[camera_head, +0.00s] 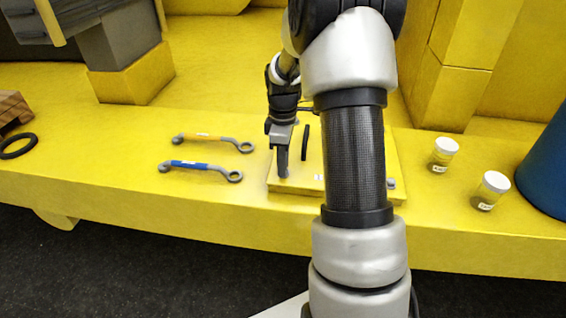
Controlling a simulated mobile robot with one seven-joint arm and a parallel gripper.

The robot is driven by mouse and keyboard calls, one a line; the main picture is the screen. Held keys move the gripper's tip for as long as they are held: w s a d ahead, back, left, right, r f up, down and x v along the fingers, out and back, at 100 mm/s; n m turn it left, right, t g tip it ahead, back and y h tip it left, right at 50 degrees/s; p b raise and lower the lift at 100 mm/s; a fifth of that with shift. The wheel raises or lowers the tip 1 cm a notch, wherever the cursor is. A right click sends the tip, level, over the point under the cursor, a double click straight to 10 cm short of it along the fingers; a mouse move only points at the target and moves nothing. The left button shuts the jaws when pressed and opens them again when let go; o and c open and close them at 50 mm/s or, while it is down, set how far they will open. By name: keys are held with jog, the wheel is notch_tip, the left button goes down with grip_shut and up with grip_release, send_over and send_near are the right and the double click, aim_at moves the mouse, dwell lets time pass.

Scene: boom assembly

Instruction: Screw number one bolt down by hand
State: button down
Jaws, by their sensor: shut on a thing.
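My gripper (282,160) points down at the left front part of a raised yellow plate (312,181) on the yellow bench. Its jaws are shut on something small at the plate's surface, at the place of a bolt. The jaws cover most of that bolt, so its head and seating cannot be made out. A grey bolt (391,184) shows at the plate's right front corner. A thin black upright bar (306,142) stands on the plate, just right of my gripper. My arm hides the middle of the plate.
An orange-handled wrench (205,139) and a blue-handled wrench (200,166) lie left of the plate. Two white-capped jars, one farther (444,155) and one nearer (490,191), stand right. A blue barrel (545,165) is at the right edge. A black ring (18,146) lies far left.

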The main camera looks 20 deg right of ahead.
jog(key=m, duration=0.5)
jog(key=shift+m+b, duration=0.4)
jog(key=m, duration=0.5)
jog(key=shift+w+d, duration=0.1)
jog(key=shift+r+m, duration=0.1)
jog(key=shift+m, duration=0.3)
jog(key=c, duration=1.6)
grip_release()
notch_tip(320, 180, up, 17)
jog(key=shift+r, duration=0.2)
